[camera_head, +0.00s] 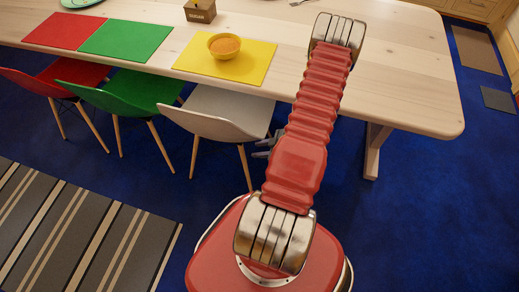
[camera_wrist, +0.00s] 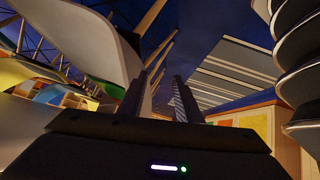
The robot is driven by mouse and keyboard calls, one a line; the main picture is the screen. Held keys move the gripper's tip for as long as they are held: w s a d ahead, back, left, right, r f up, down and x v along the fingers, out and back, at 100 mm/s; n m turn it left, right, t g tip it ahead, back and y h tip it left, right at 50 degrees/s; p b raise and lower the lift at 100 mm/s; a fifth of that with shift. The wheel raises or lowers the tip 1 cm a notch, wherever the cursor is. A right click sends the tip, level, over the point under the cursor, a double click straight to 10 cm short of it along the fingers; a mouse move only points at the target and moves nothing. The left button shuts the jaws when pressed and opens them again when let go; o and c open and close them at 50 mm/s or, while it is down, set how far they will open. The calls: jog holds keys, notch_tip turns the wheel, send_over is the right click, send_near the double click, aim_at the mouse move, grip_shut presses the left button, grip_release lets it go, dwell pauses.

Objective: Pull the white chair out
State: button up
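The white chair (camera_head: 207,122) stands at the table's near side, its seat partly under the tabletop below the yellow mat. Its wooden legs show below the shell. My gripper (camera_head: 262,148) is low, just right of the chair, and is partly hidden behind my red arm. In the wrist view, which looks turned over, the two dark fingers (camera_wrist: 158,98) stand apart with nothing held between them. The white chair's shell (camera_wrist: 90,45) fills the upper left there, beside the left finger. I cannot tell whether they touch.
The green chair (camera_head: 125,92) and red chair (camera_head: 52,82) stand left of the white one. The long wooden table (camera_head: 400,85) carries mats and an orange-filled bowl (camera_head: 224,46). A table leg (camera_head: 376,150) is to the right. A striped rug (camera_head: 80,225) lies at lower left.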

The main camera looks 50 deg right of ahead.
aim_at(240, 152)
jog(key=shift+w+f, duration=0.1)
jog(key=x, duration=1.3)
jog(key=shift+w+a+f, duration=0.1)
jog(key=shift+w+f, duration=0.05)
jog(key=shift+c, duration=0.3)
grip_shut()
dwell(1.0)
